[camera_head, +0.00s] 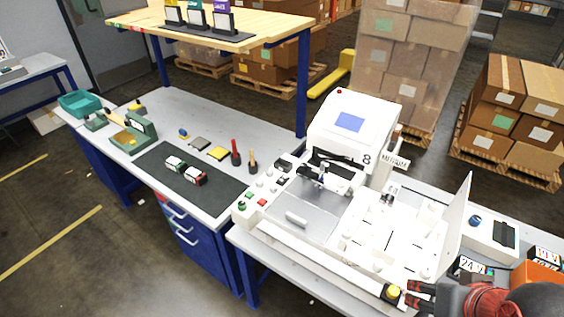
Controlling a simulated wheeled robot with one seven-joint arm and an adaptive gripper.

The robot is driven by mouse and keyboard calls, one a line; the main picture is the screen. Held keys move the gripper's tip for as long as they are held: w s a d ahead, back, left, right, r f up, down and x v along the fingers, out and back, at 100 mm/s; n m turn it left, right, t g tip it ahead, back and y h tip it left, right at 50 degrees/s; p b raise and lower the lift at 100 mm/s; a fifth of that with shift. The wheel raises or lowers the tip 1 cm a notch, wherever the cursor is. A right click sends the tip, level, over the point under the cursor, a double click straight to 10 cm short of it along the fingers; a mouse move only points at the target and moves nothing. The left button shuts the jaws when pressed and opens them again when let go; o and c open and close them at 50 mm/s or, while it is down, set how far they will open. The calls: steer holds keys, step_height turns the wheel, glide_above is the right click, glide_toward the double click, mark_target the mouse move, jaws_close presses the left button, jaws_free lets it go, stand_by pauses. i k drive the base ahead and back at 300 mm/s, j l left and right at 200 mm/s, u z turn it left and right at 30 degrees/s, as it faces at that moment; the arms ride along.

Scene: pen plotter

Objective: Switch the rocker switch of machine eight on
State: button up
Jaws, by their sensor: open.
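Machine eight (340,125) is a white plotter with a blue screen and a black "8" on its side, standing on the right bench. Its left control panel (262,192) carries a green button, a red button, pale knobs and small dark controls (284,165). I cannot tell which of these is the rocker switch, or its position. My gripper (410,296) is at the lower right, by the machine's front right corner, near a yellow-topped button (393,292). It is open, appears empty and is well away from the left control panel. My arm hides part of the bench there.
A white box with a blue knob (474,220) and an orange box (538,275) are further right. The left bench holds a dark mat (222,197) with small items. Boxes on pallets stand behind.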

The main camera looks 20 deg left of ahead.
mark_target(282, 180)
steer(key=i+j+u, duration=0.1)
steer(key=j, duration=0.25)
steer(key=i+j+u, duration=0.1)
steer(key=j, duration=0.3)
steer(key=i+j+u, duration=0.1)
steer(key=j, duration=0.25)
steer(key=i+j+u, duration=0.1)
steer(key=i+j, duration=0.15)
steer(key=j, duration=0.1)
